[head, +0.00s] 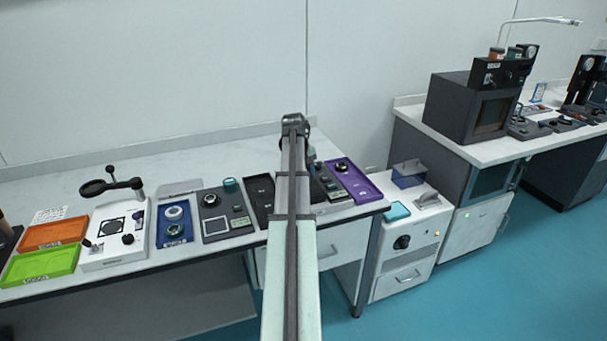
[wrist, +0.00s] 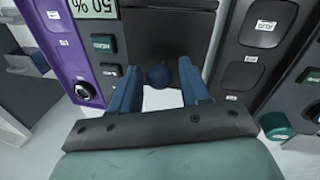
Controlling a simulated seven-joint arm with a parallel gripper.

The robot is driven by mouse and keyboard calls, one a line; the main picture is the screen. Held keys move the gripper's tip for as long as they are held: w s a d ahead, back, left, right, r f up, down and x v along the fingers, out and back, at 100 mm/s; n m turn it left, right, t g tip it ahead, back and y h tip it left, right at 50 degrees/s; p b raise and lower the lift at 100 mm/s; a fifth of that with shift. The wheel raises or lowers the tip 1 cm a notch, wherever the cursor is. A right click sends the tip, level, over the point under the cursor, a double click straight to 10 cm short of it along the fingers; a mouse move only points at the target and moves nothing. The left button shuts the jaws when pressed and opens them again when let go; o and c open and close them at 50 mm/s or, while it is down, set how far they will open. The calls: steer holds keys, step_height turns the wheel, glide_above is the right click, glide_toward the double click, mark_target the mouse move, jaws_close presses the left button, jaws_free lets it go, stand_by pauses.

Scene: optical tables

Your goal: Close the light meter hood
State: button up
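The light meter (head: 326,182) is a dark narrow device on the long bench, partly hidden behind my arm in the head view. In the wrist view its display (wrist: 93,8) reads 50 % and small buttons sit beside it. A dark panel, seemingly the hood (wrist: 165,35), lies ahead of my gripper (wrist: 158,78), with a round dark-blue knob (wrist: 160,76) at its near edge. My gripper is open, its two blue fingers on either side of the knob. I cannot tell whether a finger touches it. The hood's angle is unclear.
A purple tray (head: 373,194) is right of the meter in the head view. A black panel (head: 262,208) and a grey device with a teal knob (head: 231,185) stand to the left. Green (head: 40,266) and orange (head: 54,232) trays are far left. The wall is close behind.

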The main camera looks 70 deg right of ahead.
steer(key=shift+o, duration=0.8)
steer(key=shift+w, duration=0.1)
steer(key=shift+r, duration=0.15)
step_height(320, 180, up, 13)
steer(key=w+a, duration=0.1)
steer(key=a, duration=0.1)
steer(key=shift+w+r, duration=0.15)
steer(key=shift+w, duration=0.05)
